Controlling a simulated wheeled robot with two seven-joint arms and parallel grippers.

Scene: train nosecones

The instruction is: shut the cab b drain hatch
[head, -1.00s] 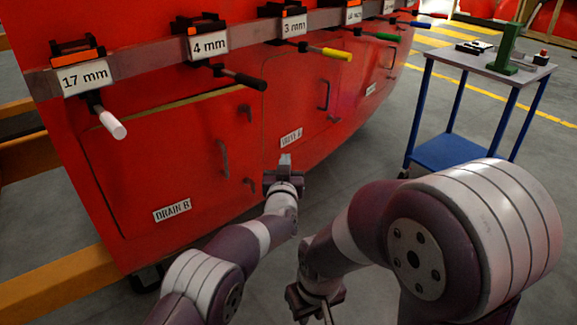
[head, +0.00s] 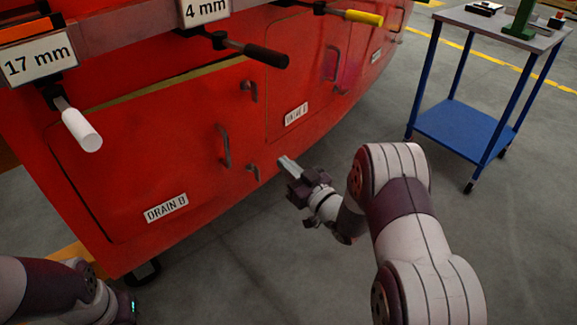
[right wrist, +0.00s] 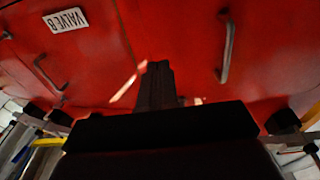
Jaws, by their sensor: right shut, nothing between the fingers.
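The drain B hatch (head: 150,155) is a red panel in the lower side of the red cab, with a white DRAIN B label (head: 166,208). Its grey handle (head: 223,146) stands near its right edge and shows in the right wrist view (right wrist: 228,50). An olive strip (head: 165,85) runs along its top edge, and a dark line marks its left edge. It looks nearly flush; I cannot tell if it is fully closed. My right gripper (head: 287,165) is shut and empty, right of the hatch's lower right corner. My left gripper is out of view; only its arm shows at lower left.
Small latches (head: 249,90) (head: 253,172) sit by the seam. The valve B hatch (head: 310,70) is to the right. Clamps with white (head: 78,125), black (head: 265,54) and yellow (head: 363,18) handles jut out above.

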